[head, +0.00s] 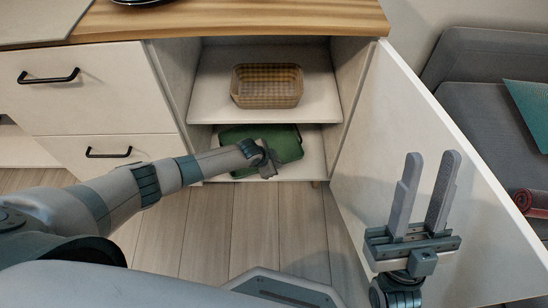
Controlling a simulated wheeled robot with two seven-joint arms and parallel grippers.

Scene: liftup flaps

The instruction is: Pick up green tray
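The green tray (289,146) lies on the bottom shelf of an open cabinet, in the head view's middle. My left arm reaches over the tray's front left part and hides some of it. My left gripper (268,166) is at the tray's front edge, seen from behind. Its fingers are mostly hidden, so I cannot tell whether it is open, shut or touching the tray. My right gripper (432,158) is raised in front of the cabinet door, its two grey fingers apart with nothing between them.
A brown woven basket (266,88) stands on the shelf above the tray. The white cabinet door (385,130) is swung open to the right, behind my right gripper. Closed drawers (85,90) with black handles are on the left. A grey sofa (475,75) stands at the right.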

